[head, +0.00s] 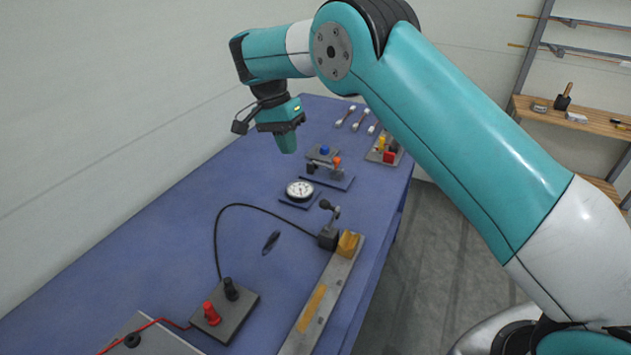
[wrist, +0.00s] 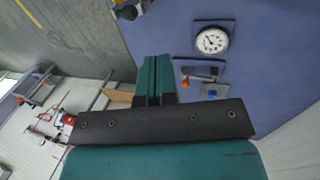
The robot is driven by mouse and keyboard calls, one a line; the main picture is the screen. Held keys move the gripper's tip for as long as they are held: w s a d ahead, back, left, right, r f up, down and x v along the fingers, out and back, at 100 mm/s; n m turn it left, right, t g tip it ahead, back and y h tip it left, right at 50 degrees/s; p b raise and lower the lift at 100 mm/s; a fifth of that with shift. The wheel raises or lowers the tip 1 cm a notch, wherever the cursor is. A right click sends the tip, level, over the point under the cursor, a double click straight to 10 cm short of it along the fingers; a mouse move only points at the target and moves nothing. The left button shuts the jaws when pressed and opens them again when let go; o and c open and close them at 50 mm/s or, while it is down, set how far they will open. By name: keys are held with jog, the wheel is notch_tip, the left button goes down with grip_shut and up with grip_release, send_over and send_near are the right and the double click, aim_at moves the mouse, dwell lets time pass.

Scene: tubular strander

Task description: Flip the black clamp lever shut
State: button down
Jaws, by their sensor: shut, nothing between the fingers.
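A black lever with a ball knob (head: 325,204) stands raised on a small black block (head: 328,238), beside a yellow notched block on a grey rail; I take it as the clamp lever. A dark part cut by the top edge of the wrist view (wrist: 131,9) may belong to it. My gripper (head: 289,149) points down above the blue bench, beyond and to the left of the lever, clear of it. In the wrist view, its teal fingers (wrist: 156,64) are together and empty.
A dial gauge (head: 299,190) and a fixture with an orange-tipped handle (head: 337,161) and blue knob stand near my gripper. A black cable runs from the lever's block to a plate with red and black posts (head: 231,308). The bench's left side is mostly clear.

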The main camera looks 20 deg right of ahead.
jog(key=shift+f, duration=0.1)
jog(key=s+d+f+p, duration=0.1)
jog(key=s+d+f, duration=0.1)
jog(key=f, duration=0.3)
jog(key=s+d+f+p, duration=0.2)
jog(key=f, duration=0.3)
jog(key=shift+s+d+f, duration=0.25)
jog(key=shift+s+d, duration=0.05)
jog(key=shift+d, duration=0.05)
